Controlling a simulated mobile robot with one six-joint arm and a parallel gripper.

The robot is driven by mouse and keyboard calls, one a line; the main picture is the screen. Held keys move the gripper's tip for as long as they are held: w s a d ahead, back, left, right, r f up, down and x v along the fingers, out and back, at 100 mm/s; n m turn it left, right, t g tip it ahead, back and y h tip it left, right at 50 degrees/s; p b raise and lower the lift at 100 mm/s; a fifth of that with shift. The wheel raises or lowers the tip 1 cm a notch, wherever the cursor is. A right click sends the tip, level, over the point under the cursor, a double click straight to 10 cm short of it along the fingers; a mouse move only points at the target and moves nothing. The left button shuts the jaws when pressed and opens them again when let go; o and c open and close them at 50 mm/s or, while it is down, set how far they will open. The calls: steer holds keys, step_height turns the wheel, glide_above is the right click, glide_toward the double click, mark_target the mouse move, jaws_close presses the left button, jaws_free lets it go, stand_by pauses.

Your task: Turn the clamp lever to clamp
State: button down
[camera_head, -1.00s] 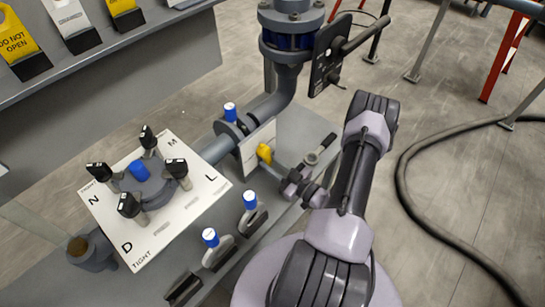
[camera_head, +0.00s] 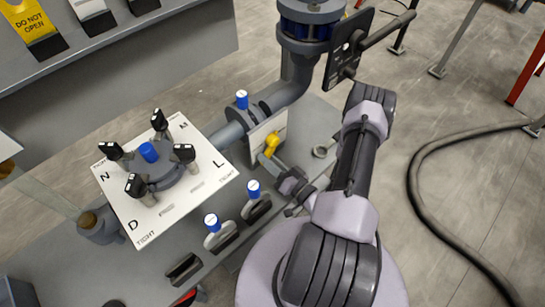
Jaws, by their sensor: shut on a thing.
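A small yellow lever (camera_head: 271,144) sits in front of an upright white plate (camera_head: 258,137) beside the grey pipe. It is tilted, and I take it for the clamp lever. My gripper (camera_head: 272,157) reaches it from the lower right and is shut on it. The fingers and the lever's lower end are small and overlap, so the exact grip is hard to see. Any marking on the plate is too small to read.
A white board (camera_head: 203,203) with several black-topped levers around a blue cap lies left. Blue-topped handles (camera_head: 254,189) stand in front of it. A blue-topped valve (camera_head: 242,101) and a black panel with a bar (camera_head: 350,45) are near. A hose (camera_head: 425,165) lies on the floor right.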

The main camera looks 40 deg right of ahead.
steer(key=shift+a+r+m, duration=0.2)
steer(key=shift+a+m, duration=0.05)
steer(key=shift+m, duration=0.35)
steer(key=c, duration=1.2)
jaws_free()
